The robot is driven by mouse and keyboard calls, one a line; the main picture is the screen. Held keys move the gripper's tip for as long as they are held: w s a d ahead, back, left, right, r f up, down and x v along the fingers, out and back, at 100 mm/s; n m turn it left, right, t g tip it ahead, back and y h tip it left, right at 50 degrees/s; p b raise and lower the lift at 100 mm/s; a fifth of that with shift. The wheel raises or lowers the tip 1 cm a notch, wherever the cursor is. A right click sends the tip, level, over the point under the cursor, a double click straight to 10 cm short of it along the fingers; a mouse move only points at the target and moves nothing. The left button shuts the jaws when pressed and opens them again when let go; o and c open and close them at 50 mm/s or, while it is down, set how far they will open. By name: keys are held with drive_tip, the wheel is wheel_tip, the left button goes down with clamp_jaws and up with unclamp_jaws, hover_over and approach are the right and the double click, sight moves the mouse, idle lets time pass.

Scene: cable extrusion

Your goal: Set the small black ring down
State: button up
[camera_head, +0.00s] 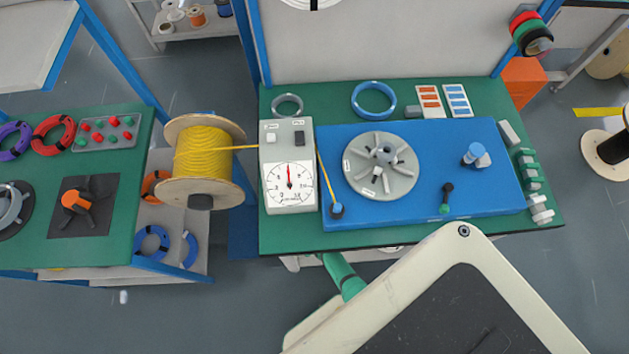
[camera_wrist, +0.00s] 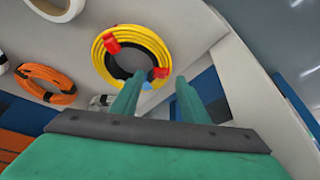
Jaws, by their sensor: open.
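My gripper (camera_wrist: 158,92) shows in the wrist view as two green fingers, apart, with nothing held between them. Just beyond the fingertips is a yellow coil (camera_wrist: 101,54) with red clips, lying on a pale surface.
The wrist view also shows an orange coil (camera_wrist: 48,72) and a white roll (camera_wrist: 3,65). In the head view a green bench (camera_head: 290,238) carries a blue plate (camera_head: 425,205) with a grey wheel (camera_head: 360,180) and a dial box (camera_head: 290,140). A yellow spool (camera_head: 203,152) stands left.

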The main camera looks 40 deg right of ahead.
drive_tip(key=v, duration=0.8)
drive_tip(key=shift+a+r, duration=0.1)
idle(0.8)
